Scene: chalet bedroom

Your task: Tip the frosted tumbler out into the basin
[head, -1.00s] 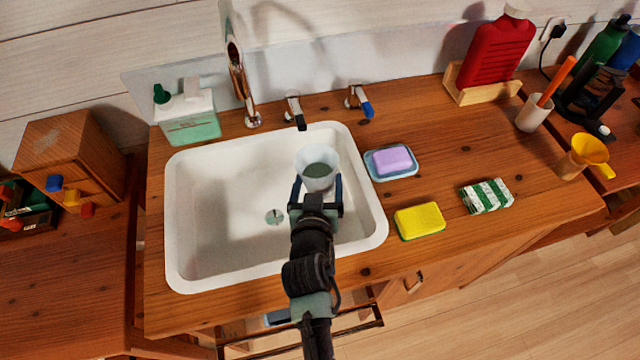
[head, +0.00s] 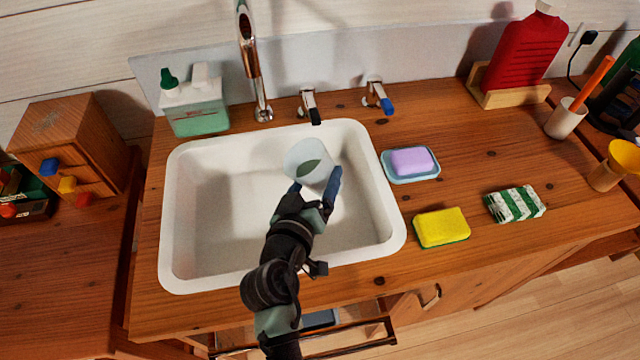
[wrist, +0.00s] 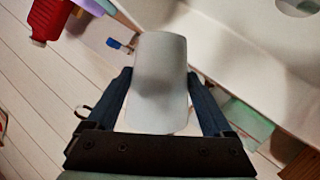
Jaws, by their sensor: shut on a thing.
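The frosted tumbler (head: 308,160) is a pale, translucent cup held over the basin, tilted, with greenish contents showing inside its mouth. My gripper (head: 318,187) is shut on it, a finger on either side. In the wrist view the tumbler (wrist: 160,80) sits between the two blue fingers of my gripper (wrist: 160,95). The white basin (head: 215,225) lies below and around it, set into the wooden counter. My arm hides part of the basin floor, and I see no liquid falling.
A chrome faucet (head: 252,70) and two taps stand behind the basin. A soap dish with purple soap (head: 411,161), a yellow sponge (head: 441,228) and a green-striped packet (head: 515,204) lie to the right. A green soap bottle (head: 196,106) stands at the back left.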

